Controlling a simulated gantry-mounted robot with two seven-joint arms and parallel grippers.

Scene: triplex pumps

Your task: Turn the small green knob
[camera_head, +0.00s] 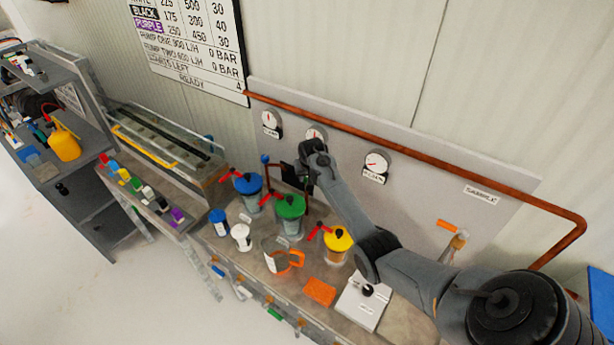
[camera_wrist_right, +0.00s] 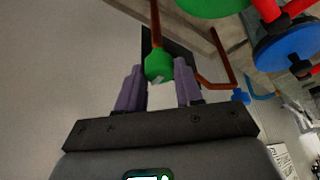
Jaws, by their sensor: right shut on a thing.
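The small green knob (camera_wrist_right: 158,65) is round, on a copper-coloured pipe in front of a dark plate (camera_wrist_right: 178,52). My right gripper (camera_wrist_right: 159,72) has its two purple fingers on either side of the knob, shut on it. In the head view my right arm reaches in from the lower right, and its wrist (camera_head: 312,160) is at the back panel behind the green-lidded pot (camera_head: 290,207). The knob and fingertips are hidden there by my wrist. My left gripper is in neither view.
Pots with blue (camera_head: 248,184) and yellow (camera_head: 338,240) lids and red handles stand close by. Gauges (camera_head: 375,163) and a copper pipe (camera_head: 420,157) line the panel. An orange-handled jug (camera_head: 289,262) and orange block (camera_head: 319,291) are in front.

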